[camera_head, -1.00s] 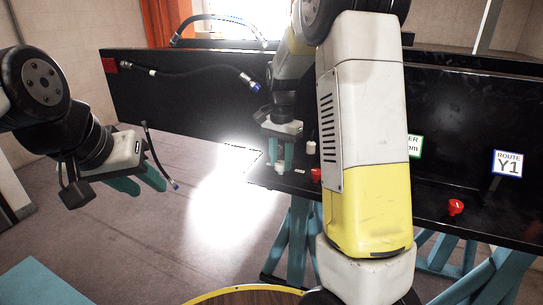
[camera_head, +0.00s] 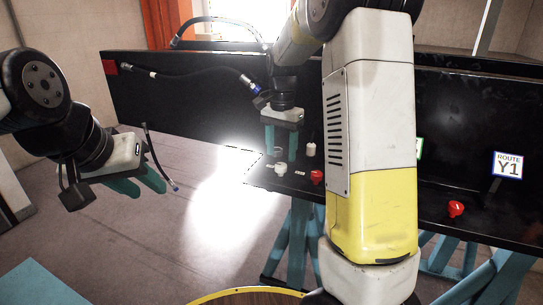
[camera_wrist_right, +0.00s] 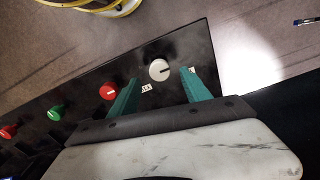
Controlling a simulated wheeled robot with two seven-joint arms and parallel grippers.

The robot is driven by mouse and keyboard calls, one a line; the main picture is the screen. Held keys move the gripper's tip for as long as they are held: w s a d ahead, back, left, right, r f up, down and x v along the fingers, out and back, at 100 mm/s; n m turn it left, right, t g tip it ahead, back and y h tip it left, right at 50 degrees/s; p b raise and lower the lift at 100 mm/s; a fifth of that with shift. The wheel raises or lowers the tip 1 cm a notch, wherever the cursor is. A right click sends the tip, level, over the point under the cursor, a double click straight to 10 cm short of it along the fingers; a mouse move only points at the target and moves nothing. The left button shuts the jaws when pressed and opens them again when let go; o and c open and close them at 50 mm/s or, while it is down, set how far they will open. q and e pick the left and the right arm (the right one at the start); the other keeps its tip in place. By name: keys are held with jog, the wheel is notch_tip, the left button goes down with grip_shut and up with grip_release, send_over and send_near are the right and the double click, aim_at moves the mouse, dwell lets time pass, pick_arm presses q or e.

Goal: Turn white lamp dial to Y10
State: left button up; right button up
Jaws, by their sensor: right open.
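The white dial (camera_head: 281,169) stands near the left end of the black panel's lower ledge. In the right wrist view, the white dial (camera_wrist_right: 159,70) has a dark pointer line running toward the picture's right. Small white labels (camera_wrist_right: 146,88) lie beside it, too small to read surely. My right gripper (camera_head: 283,146) is open just above the dial, fingertips clear of it. In the wrist view my right gripper's teal fingers (camera_wrist_right: 160,88) are spread, with the dial beyond and between their tips. My left gripper (camera_head: 143,186) hangs at the left with fingers apart, empty.
A red dial (camera_head: 317,176) sits right of the white one; another red dial (camera_head: 456,208) is further right. A green dial (camera_wrist_right: 56,113) shows in the wrist view. A Y1 sign (camera_head: 507,165) stands on the right. A black hose (camera_head: 190,70) runs along the panel. My right arm hides the panel's middle.

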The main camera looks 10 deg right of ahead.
aim_at(281, 165)
notch_tip(281, 165, up, 3)
jog(key=shift+r, duration=0.4)
jog(key=shift+s, duration=0.1)
jog(key=s+a+r+n+t+y, duration=0.1)
jog(key=s+r+n+t, duration=0.1)
jog(key=s, duration=1)
jog(key=s+a+r+n+t+y, duration=0.1)
jog(key=s+r+n+t, duration=0.1)
jog(key=s+n+t, duration=0.2)
jog(key=s+n, duration=0.3)
jog(key=s, duration=0.4)
jog(key=shift+s+r, duration=0.15)
jog(key=shift+s, duration=0.2)
